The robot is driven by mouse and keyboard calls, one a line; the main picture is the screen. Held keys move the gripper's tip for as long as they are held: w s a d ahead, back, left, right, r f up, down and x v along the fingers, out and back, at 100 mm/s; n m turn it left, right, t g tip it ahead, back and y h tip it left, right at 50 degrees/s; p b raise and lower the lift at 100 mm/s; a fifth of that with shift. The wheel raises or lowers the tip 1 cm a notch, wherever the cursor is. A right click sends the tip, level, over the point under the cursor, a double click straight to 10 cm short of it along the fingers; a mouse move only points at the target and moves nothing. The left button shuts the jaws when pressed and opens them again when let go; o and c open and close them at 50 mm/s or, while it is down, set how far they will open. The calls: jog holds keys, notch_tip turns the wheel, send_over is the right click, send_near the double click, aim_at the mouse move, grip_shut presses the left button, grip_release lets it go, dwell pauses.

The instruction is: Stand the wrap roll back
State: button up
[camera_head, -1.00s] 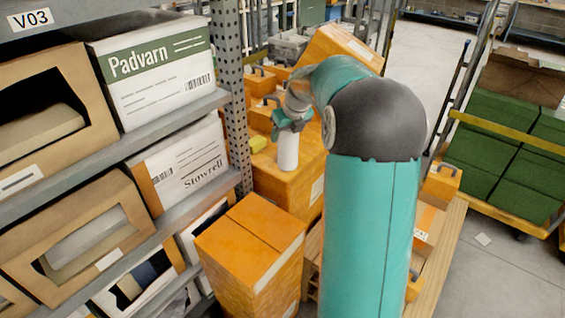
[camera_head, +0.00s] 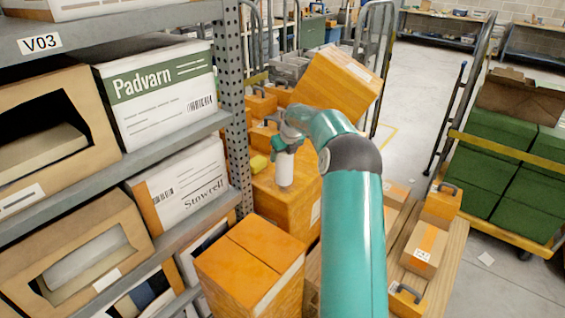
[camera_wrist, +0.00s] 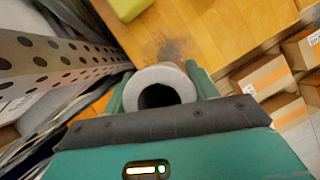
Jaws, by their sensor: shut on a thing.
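The wrap roll (camera_head: 285,168) is a white cylinder with a hollow core. It hangs nearly upright below my gripper (camera_head: 284,142), over the top of an orange box (camera_head: 284,203). In the wrist view the roll's end ring (camera_wrist: 159,77) sits between the two green fingers of my gripper (camera_wrist: 160,92), which are shut on it. In the head view the roll's lower end is at or just above the box top; I cannot tell whether it touches.
A yellow block (camera_head: 259,165) lies on the orange box beside the roll. A perforated rack post (camera_head: 237,130) stands close on the left. A tilted orange box (camera_head: 337,84) is behind my gripper. Another orange carton (camera_head: 251,262) stands in front. Open floor (camera_head: 415,95) lies beyond.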

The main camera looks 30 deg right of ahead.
jog(key=shift+w+d+f, duration=0.1)
jog(key=shift+w+f, duration=0.05)
jog(key=shift+f, duration=0.8)
jog(key=shift+w+d+f, duration=0.1)
jog(key=shift+f, duration=0.8)
jog(key=shift+f, duration=0.15)
jog(key=o, duration=1.2)
